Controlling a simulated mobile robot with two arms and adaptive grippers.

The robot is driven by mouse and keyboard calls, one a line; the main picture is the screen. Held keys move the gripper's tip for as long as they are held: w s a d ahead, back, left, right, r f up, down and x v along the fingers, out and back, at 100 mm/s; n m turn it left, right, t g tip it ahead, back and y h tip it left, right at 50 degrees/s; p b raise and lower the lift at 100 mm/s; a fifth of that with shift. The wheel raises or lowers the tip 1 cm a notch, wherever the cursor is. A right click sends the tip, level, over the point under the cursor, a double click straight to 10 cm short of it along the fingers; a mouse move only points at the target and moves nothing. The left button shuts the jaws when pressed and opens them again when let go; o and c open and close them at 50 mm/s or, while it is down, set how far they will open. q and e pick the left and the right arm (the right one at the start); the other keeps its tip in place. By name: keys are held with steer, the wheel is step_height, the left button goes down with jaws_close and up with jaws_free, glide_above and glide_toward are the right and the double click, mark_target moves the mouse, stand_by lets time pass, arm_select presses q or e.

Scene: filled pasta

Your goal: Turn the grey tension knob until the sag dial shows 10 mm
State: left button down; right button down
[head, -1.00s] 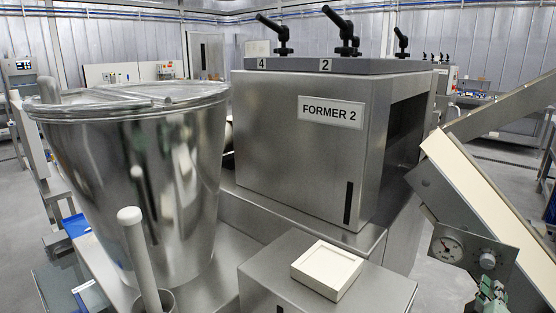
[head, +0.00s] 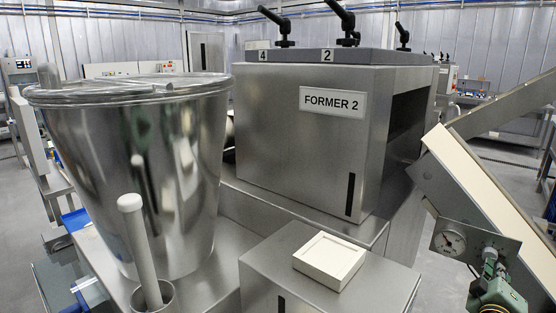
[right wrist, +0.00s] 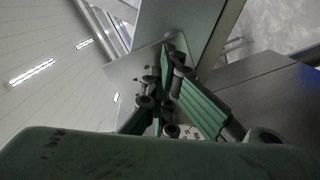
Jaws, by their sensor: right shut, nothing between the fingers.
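The grey tension knob (head: 490,253) sits just right of the dial, partly covered from below. My right gripper (head: 489,270) is shut and empty, with its green body just below the knob; I cannot tell whether its tips touch the knob. In the right wrist view its green fingers (right wrist: 170,60) come together in front of a grey plate. My left gripper is not in view.
A slanted conveyor with a cream belt (head: 468,178) rises behind the dial plate. The FORMER 2 machine (head: 290,130) fills the middle, with a cream square block (head: 329,257) on the lower housing in front. A large steel hopper (head: 140,180) stands at the left.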

steer(key=shift+d+r, duration=0.2)
steer(key=shift+r, duration=0.6)
steer(key=shift+w+a+r, duration=0.25)
steer(key=shift+a+r, duration=0.05)
steer(key=shift+a, duration=0.05)
stand_by(0.3)
steer(key=shift+w+a+f+b, duration=0.1)
steer(key=shift+a+f+b, duration=0.1)
steer(key=shift+f+b, duration=0.15)
stand_by(0.9)
steer(key=shift+d+f, duration=0.15)
steer(key=v, duration=0.3)
steer(key=f+p+v, duration=0.1)
steer(key=v, duration=0.1)
steer(key=shift+s, duration=0.35)
